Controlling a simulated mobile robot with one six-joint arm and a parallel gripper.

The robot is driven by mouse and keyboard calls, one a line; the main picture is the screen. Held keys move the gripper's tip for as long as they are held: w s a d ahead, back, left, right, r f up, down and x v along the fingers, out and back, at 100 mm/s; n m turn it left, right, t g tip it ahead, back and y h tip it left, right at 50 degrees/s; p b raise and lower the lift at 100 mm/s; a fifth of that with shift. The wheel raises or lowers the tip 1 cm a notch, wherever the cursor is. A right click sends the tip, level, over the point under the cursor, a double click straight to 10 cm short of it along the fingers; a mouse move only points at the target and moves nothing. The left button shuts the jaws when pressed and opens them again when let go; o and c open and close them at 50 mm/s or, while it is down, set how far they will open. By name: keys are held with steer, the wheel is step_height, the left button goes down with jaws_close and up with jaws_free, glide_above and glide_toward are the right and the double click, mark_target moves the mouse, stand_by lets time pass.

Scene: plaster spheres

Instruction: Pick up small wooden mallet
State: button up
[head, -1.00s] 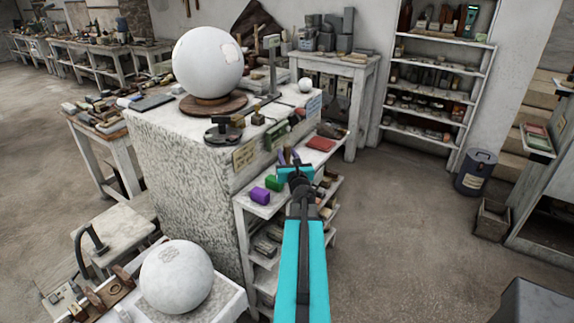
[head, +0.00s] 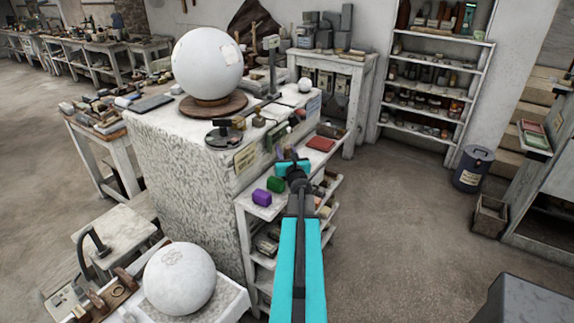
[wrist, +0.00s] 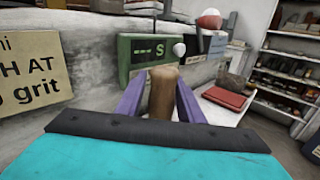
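In the wrist view, a brown rounded wooden piece (wrist: 163,94), apparently part of the small mallet, stands between the purple fingers of my gripper (wrist: 161,78). One finger is on each side of it, very close. I cannot tell whether they touch it. Its lower end is hidden behind the gripper's dark edge. In the head view, my gripper (head: 287,154) is over the shelf unit (head: 258,212) beside the stone block. The mallet cannot be made out there, as my gripper covers that spot.
Floor on the right is open.

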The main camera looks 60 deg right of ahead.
steer(key=shift+s+d, duration=0.1)
stand_by(0.5)
steer(key=c, duration=0.8)
steer(key=shift+r, duration=0.15)
